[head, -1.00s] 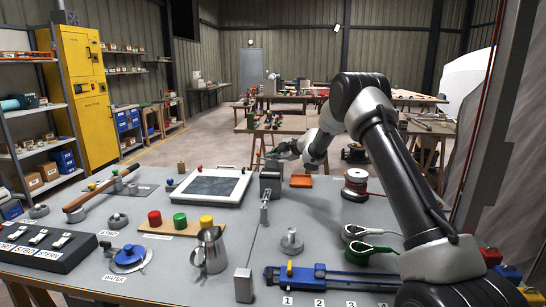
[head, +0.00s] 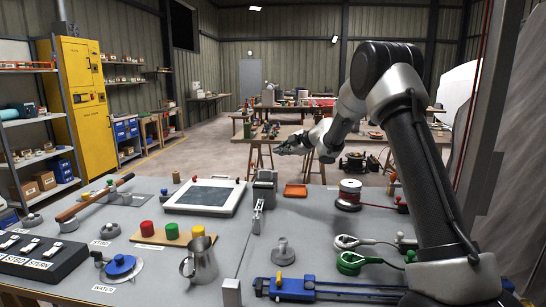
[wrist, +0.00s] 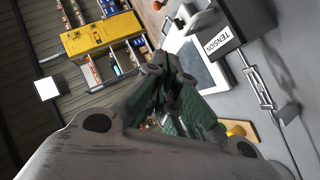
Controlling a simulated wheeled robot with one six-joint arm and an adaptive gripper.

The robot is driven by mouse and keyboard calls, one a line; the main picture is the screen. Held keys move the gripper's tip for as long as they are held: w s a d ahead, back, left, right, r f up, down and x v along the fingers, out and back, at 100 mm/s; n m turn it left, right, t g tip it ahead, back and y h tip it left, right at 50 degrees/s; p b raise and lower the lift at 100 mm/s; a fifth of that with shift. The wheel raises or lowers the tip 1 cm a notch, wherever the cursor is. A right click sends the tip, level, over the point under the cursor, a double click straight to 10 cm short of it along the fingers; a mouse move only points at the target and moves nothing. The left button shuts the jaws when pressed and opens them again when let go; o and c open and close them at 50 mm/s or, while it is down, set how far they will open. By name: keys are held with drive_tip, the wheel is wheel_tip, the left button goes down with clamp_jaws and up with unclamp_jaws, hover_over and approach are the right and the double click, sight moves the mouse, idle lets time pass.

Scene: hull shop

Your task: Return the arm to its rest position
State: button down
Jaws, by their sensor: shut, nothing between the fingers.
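My gripper (head: 284,149) is in the air beyond the far edge of the grey bench (head: 215,262), above and a little right of the dark tension block (head: 264,190). My arm rises from the right side of the bench, bends at the elbow and reaches back to the left. In the wrist view my gripper (wrist: 165,62) is shut, with its green-padded fingers together and nothing between them. The block with its TENSION label (wrist: 213,40) shows at the upper right there.
Open air surrounds the gripper; a post (head: 485,110) stands right of the arm.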

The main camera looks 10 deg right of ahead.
drive_tip(key=s+d+f+m+h, duration=0.2)
drive_tip(key=d+f+m+h, duration=0.4)
drive_tip(key=d, duration=0.4)
drive_tip(key=s+d+m+g+h, duration=0.45)
drive_tip(key=s+d, duration=0.45)
drive_tip(key=s, duration=0.5)
drive_tip(key=s+a+r+m+y, duration=0.1)
drive_tip(key=s+a+r+m, duration=0.1)
drive_tip(key=s, duration=1.2)
drive_tip(key=s+a+r+m+g+y, duration=0.1)
drive_tip(key=s+r, duration=0.4)
drive_tip(key=s, duration=0.9)
drive_tip(key=s+a+r+m+y, duration=0.1)
drive_tip(key=s+a+r+m, duration=0.2)
drive_tip(key=s, duration=1.2)
drive_tip(key=shift+a+r+m+g, duration=0.3)
drive_tip(key=shift+a+m, duration=0.3)
drive_tip(key=shift+m, duration=0.55)
